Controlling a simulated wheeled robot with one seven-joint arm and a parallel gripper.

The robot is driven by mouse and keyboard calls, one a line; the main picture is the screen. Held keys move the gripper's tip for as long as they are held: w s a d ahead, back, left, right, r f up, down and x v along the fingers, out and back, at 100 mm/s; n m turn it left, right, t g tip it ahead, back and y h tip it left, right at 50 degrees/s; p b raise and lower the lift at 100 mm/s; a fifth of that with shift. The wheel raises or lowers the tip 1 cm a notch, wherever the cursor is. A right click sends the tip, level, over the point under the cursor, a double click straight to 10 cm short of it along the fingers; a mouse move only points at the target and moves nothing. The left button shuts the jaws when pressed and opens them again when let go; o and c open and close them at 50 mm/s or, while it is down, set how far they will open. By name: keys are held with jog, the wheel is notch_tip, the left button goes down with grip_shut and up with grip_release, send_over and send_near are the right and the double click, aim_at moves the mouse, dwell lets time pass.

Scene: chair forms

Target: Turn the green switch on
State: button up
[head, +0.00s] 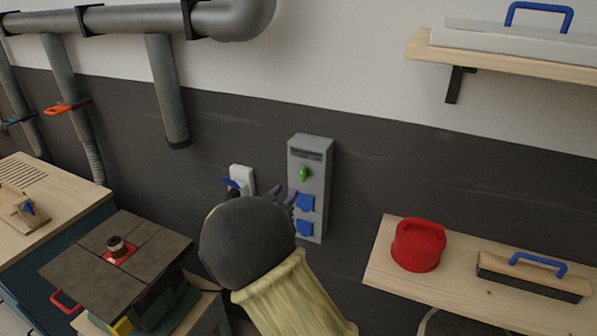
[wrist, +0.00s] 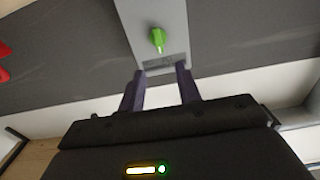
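The green switch (head: 304,174) is a small knob on the upper front of a grey wall box (head: 315,160). It also shows in the wrist view (wrist: 157,38), near the top middle, beyond my fingertips. My gripper (head: 281,195) is in front of the wall, just left of the box in the head view. In the wrist view its two dark fingers (wrist: 160,76) are apart with nothing between them. The switch appears apart from both fingers. My arm's rounded wrist hides part of the wall below in the head view.
Blue socket covers (head: 305,202) sit below the switch. A white wall unit with a blue part (head: 241,177) is left of the box. A machine table (head: 95,265) stands at left.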

aim_at(301, 173)
jog(key=p+x, duration=0.3)
jog(key=x, duration=0.6)
jog(key=shift+w+d+f, duration=0.1)
jog(key=shift+w+d, duration=0.05)
jog(key=shift+w, duration=0.25)
grip_shut()
